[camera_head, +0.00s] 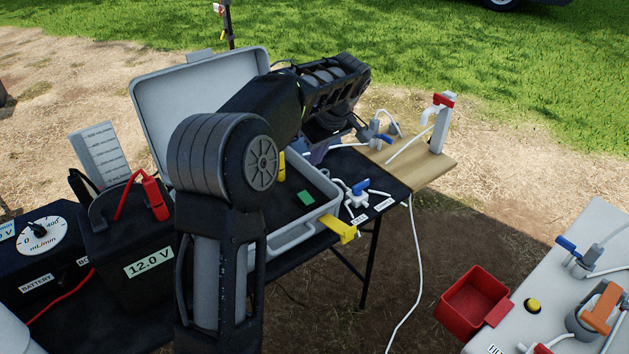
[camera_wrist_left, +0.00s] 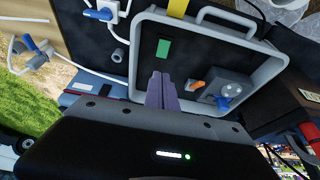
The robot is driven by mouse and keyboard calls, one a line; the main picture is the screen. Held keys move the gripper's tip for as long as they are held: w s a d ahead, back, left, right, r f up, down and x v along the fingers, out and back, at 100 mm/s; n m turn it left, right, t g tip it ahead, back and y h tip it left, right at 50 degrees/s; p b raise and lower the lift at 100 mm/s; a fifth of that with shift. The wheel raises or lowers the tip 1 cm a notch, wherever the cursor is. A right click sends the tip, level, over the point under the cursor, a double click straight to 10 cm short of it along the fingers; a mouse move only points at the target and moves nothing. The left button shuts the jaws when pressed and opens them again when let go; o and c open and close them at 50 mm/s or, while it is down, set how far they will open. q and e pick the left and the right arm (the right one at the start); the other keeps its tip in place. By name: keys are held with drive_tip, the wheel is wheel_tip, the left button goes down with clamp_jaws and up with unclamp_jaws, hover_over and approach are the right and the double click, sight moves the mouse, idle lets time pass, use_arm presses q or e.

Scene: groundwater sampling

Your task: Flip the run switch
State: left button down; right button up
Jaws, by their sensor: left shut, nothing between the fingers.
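An open grey case (camera_head: 330,208) stands on the black table, and its dark inside also shows in the wrist view (camera_wrist_left: 271,62). A green rectangle (camera_head: 306,197) lies on the dark inside, and it also shows in the wrist view (camera_wrist_left: 163,48). Near it in the wrist view are a small orange part (camera_wrist_left: 194,86) and a grey unit with a blue knob (camera_wrist_left: 222,102). I cannot tell which part is the run switch. My left gripper (camera_wrist_left: 161,78) is shut and empty, its fingertips over the case, below the green rectangle in the picture. My left arm hides much of the case in the head view.
A black battery (camera_head: 148,262) and a dial box (camera_head: 42,248) stand left. A yellow latch (camera_head: 343,231) projects from the case front. White tubing with blue valves (camera_head: 361,187) lies right of it. A red bin (camera_head: 470,303) is at lower right.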

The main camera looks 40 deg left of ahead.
sight(304, 194)
use_arm(q)
drive_tip(key=shift+s+r, duration=0.1)
drive_tip(key=shift+s, duration=0.05)
drive_tip(key=x, duration=0.4)
drive_tip(key=p+x, duration=0.1)
drive_tip(key=x, duration=0.9)
drive_tip(key=shift+d, duration=0.35)
drive_tip(key=shift+p, duration=0.3)
